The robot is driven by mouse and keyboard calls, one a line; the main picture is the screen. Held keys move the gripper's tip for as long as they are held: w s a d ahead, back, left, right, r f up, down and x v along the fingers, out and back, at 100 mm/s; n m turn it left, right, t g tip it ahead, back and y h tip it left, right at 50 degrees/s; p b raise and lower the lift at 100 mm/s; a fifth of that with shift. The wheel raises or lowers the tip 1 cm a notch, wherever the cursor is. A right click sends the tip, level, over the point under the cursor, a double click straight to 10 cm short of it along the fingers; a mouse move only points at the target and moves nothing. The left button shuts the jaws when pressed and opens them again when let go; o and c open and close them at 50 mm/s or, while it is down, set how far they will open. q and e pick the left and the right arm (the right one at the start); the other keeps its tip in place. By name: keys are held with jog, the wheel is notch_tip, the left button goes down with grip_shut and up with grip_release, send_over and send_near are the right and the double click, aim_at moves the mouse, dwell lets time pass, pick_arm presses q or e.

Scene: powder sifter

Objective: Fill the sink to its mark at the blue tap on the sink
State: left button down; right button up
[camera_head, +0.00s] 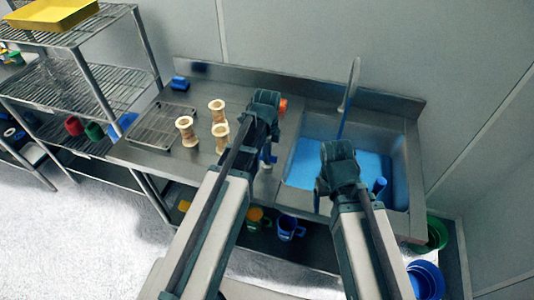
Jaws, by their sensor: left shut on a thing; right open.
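The sink (309,125) is set into the right of the steel counter, with blue water (309,160) covering its visible floor. Its mark cannot be made out. A tall grey spout (351,85) rises at the back, and a blue stream (341,122) runs down from it into the water. My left gripper (268,163) is left of the basin, shut on a small blue part, apparently the blue tap (267,150), mostly hidden by the gripper. My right gripper (320,193) is open and empty above the sink's front, its arm covering part of the water.
An orange-red part (283,104) shows behind my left wrist. A blue cylinder (379,186) stands at the sink's right. A blue bucket (427,281) stands at lower right.

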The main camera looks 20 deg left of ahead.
pick_arm(q)
jog(key=shift+n, duration=0.4)
jog(key=n, duration=1.3)
jog(key=shift+n, duration=2.2)
jog(key=c, duration=0.8)
grip_release()
